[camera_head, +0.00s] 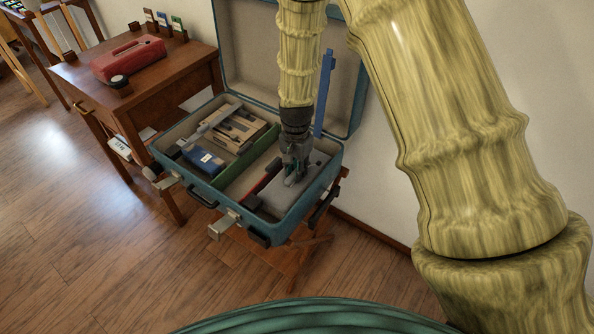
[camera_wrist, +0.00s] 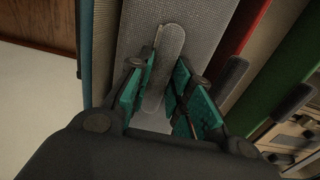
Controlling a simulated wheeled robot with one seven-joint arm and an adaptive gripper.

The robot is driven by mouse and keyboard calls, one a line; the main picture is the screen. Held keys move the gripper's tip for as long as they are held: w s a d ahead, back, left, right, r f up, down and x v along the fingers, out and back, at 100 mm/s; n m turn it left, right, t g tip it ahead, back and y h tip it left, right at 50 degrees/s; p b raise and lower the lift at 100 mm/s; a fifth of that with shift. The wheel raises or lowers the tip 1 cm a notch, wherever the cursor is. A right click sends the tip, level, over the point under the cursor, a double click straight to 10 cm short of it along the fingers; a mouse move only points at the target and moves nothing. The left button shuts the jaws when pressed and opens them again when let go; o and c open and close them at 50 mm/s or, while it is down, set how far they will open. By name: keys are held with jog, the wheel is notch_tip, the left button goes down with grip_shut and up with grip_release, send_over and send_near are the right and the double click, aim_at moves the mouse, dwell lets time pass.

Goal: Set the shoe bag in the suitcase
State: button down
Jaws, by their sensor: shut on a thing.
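The open teal suitcase (camera_head: 325,178) rests on a wooden folding stand, its lid leaning up at the back. The grey shoe bag (camera_head: 282,196) lies in the right compartment. In the wrist view the grey woven bag (camera_wrist: 205,42) has an upright grey tab (camera_wrist: 169,45). My gripper (camera_head: 294,175) reaches straight down into that compartment. Its teal-padded fingers in the wrist view (camera_wrist: 160,75) are shut on the tab, with a pad on either side. The underside of the bag is hidden, so I cannot tell whether it touches the suitcase floor.
A green divider (camera_head: 248,165) splits the suitcase, with a red item (camera_head: 262,178) beside the bag. The left compartment holds a blue box (camera_head: 204,159) and a wooden tray (camera_head: 237,130). A wooden table (camera_head: 177,78) with a red case (camera_head: 128,58) stands at left.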

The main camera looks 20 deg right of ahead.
jog(key=shift+f, duration=0.35)
jog(key=c, duration=1.3)
grip_release()
jog(key=shift+f, duration=0.15)
jog(key=shift+w, duration=0.1)
notch_tip(320, 180, up, 12)
jog(key=shift+r+p, duration=0.15)
jog(key=shift+p, duration=0.5)
